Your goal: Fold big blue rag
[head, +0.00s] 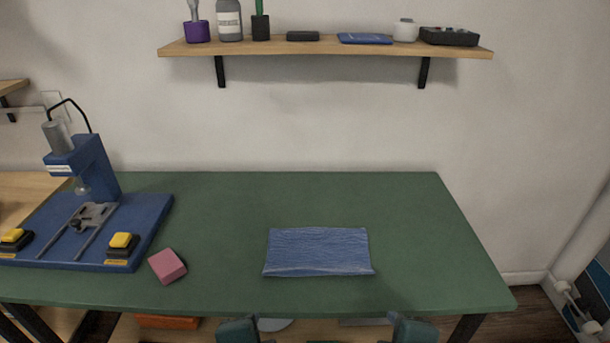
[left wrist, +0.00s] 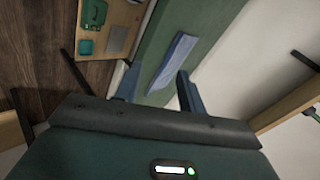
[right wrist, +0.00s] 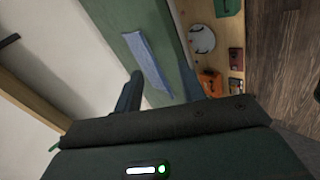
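The big blue rag (head: 318,250) lies on the green table, right of its middle, as a wide flat rectangle with a ridge along its near edge. I cannot tell how many layers it has. It also shows in the left wrist view (left wrist: 174,60) and the right wrist view (right wrist: 147,60). My left gripper (left wrist: 158,92) is open and empty, short of the table, with its two fingers apart. My right gripper (right wrist: 165,88) is open and empty too. In the head view only parts of my arms show at the bottom edge, and the fingertips are out of view there.
A pink block (head: 167,266) sits on the table left of the rag. A blue press (head: 88,225) with yellow buttons stands at the left end. A wall shelf (head: 320,50) holds bottles and tools. The table (head: 430,235) is clear behind and right of the rag.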

